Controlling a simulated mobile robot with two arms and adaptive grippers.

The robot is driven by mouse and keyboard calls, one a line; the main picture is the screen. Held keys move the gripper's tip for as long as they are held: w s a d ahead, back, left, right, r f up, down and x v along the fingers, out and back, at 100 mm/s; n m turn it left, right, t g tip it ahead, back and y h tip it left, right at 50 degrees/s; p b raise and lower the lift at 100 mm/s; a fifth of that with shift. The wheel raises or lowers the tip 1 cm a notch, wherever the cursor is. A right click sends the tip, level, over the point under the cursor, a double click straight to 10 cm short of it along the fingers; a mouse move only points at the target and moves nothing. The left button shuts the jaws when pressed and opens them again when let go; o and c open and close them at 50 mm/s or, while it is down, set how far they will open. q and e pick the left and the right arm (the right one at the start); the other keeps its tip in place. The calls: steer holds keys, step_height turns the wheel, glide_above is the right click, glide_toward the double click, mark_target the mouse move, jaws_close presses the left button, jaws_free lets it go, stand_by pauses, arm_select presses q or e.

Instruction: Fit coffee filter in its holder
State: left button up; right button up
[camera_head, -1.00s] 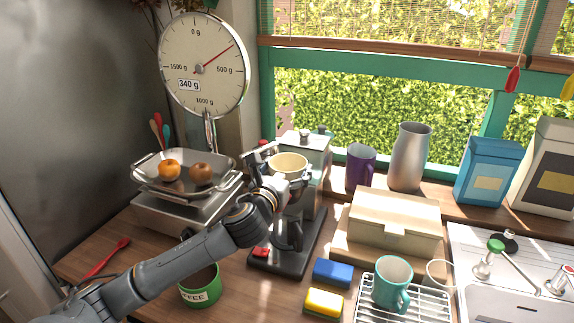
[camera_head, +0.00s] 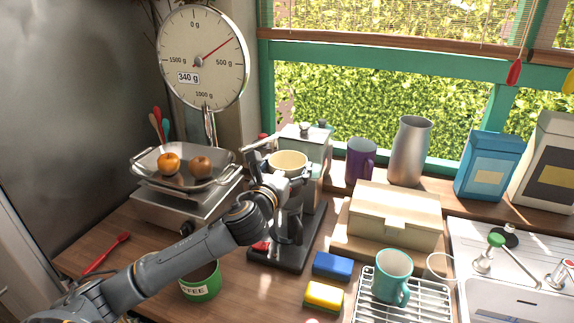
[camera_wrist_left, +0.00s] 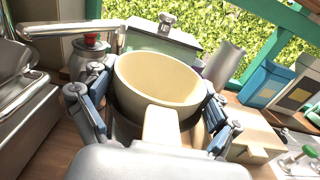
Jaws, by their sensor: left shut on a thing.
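The coffee filter (camera_head: 289,160) is a cream, round cup with a short handle, open side up. It also shows large in the left wrist view (camera_wrist_left: 158,82). My left gripper (camera_head: 272,172) is shut on it, with its fingers on both sides of the cup in the left wrist view (camera_wrist_left: 155,115). The filter is at the front of the grey coffee machine (camera_head: 306,146), above its dark base (camera_head: 282,256). The holder is mostly hidden behind the filter and gripper, so I cannot tell whether the filter is seated. My right gripper is not in view.
A scale tray (camera_head: 225,178) with fruit stands left of the machine. A green coffee tin (camera_head: 201,290) is below my left arm. Blue (camera_head: 332,265) and yellow (camera_head: 324,296) sponges, a wooden box (camera_head: 395,215) and a teal mug (camera_head: 391,277) on a rack are to the right.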

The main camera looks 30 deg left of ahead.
arm_select(q)
steer(key=shift+f, duration=0.2)
steer(key=o, duration=0.8)
steer(key=shift+o, duration=0.2)
steer(key=shift+f, duration=0.15)
steer(key=shift+s+d+f, duration=0.1)
steer(key=shift+s, duration=0.1)
steer(key=shift+s+d+f, duration=0.1)
steer(key=shift+s+d, duration=0.05)
steer(key=shift+s, duration=0.2)
steer(key=v, duration=1)
steer(key=shift+s+r, duration=0.4)
steer(key=shift+s+f, duration=0.1)
